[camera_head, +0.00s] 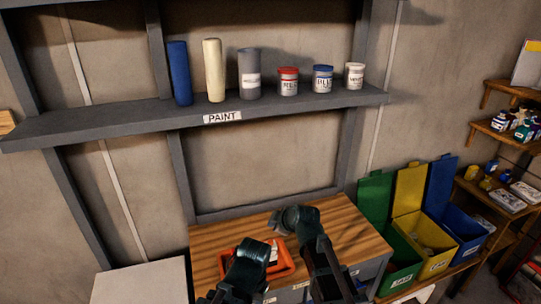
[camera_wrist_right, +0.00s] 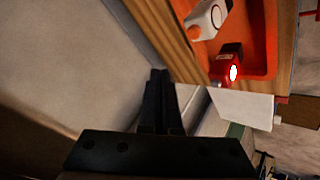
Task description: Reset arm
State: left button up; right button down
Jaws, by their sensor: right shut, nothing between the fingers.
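My right arm (camera_head: 318,255) reaches up over the wooden worktop in the head view, its dark end part just behind the orange tray. In the right wrist view my right gripper (camera_wrist_right: 160,78) is shut, with its two dark fingers together and nothing between them. My left arm (camera_head: 246,268) shows at the bottom middle of the head view, in front of the orange tray; I cannot make out its gripper's fingers.
An orange tray (camera_head: 288,262) holding small items sits on the wooden worktop (camera_head: 345,228). Green, yellow and blue bins (camera_head: 466,222) stand to the right. A grey shelf (camera_head: 130,118) labelled PAINT holds rolls and cans above. A pale surface (camera_head: 140,285) lies at lower left.

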pick_arm(q)
notch_tip(320, 180, down, 4)
jog(key=b, duration=0.3)
jog(key=shift+b, duration=0.4)
pick_arm(e)
jog(key=s+d+f+m+g+h, duration=0.1)
jog(key=s+f+m+g+h, duration=0.1)
jog(key=s, duration=0.6)
jog(key=s+d+f+m+g+h, duration=0.2)
jog(key=s+f+m, duration=0.3)
jog(key=s, duration=0.4)
jog(key=s+d+f+m+g+h, duration=0.1)
jog(key=s+d+f+m+g, duration=0.1)
jog(key=s, duration=0.6)
jog(key=shift+s+f+m+g+h, duration=0.35)
jog(key=shift+f+m+g, duration=0.3)
jog(key=shift+m+g, duration=0.4)
